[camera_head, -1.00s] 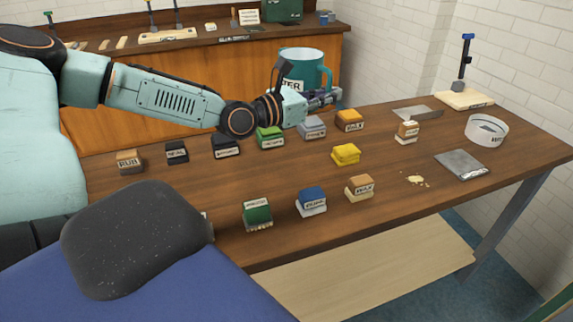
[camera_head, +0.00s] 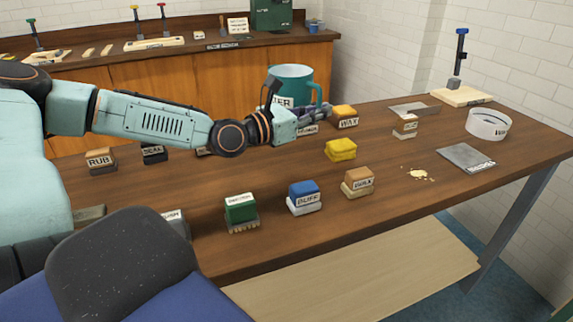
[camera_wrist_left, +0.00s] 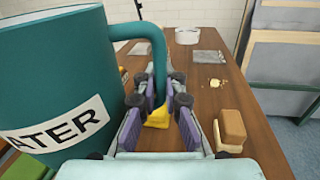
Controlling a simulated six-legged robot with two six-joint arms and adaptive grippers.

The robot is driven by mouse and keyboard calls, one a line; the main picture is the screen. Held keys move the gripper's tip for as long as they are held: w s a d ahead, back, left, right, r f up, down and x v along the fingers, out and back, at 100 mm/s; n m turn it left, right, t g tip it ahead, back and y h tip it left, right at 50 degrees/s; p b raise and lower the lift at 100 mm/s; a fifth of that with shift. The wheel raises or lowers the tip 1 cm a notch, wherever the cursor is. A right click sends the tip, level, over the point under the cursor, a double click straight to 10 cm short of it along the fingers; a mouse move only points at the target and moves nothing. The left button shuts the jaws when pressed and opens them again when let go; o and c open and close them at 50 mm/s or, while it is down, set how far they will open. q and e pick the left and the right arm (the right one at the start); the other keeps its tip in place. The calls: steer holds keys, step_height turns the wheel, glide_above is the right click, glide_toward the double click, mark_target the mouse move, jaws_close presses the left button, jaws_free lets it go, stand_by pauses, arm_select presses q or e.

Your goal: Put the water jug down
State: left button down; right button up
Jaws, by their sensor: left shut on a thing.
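The water jug (camera_head: 293,82) is a teal mug-like vessel with a handle and a white label, partly readable as "ATER". It is upright at the far side of the wooden table in the head view. My left gripper (camera_head: 312,112) is shut on its handle. In the left wrist view the jug (camera_wrist_left: 55,62) fills the left side, and its handle (camera_wrist_left: 158,50) runs down between the fingers of the left gripper (camera_wrist_left: 163,88). The jug's base is hidden behind my gripper, so I cannot tell whether it touches the table. My right gripper is not in view.
The table (camera_head: 400,205) holds several labelled blocks, including an orange one (camera_head: 345,115) right beside the gripper and a yellow one (camera_head: 340,149) nearer. A white bowl (camera_head: 488,123) and a grey sheet (camera_head: 466,158) lie right. A back counter (camera_head: 200,46) stands behind.

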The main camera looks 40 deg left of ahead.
arm_select(q)
steer(key=f, duration=0.1)
steer(key=f+b, duration=0.1)
steer(key=f, duration=0.1)
steer(key=w+f+b, duration=0.1)
steer(key=f, duration=0.1)
steer(key=shift+a+f, duration=0.25)
steer(key=shift+a, duration=0.1)
steer(key=shift+d+f+b, duration=0.2)
steer(key=shift+d+b, duration=0.05)
steer(key=shift+b, duration=0.15)
steer(key=shift+s+d, duration=0.1)
steer(key=shift+s, duration=0.2)
steer(key=shift+f+b, duration=0.3)
steer(key=f, duration=0.1)
steer(key=f+b, duration=0.1)
steer(key=f, duration=0.1)
steer(key=shift+w+a+f+b, duration=0.2)
steer(key=shift+w+b, duration=0.1)
steer(key=shift+b, duration=0.1)
steer(key=shift+s+d+f, duration=0.1)
steer(key=shift+s+r, duration=0.1)
steer(key=shift+r, duration=0.15)
steer(key=c, duration=2)
jaws_free()
steer(key=shift+f, duration=0.35)
steer(key=o, duration=0.5)
steer(key=shift+r, duration=0.15)
steer(key=shift+o, duration=0.3)
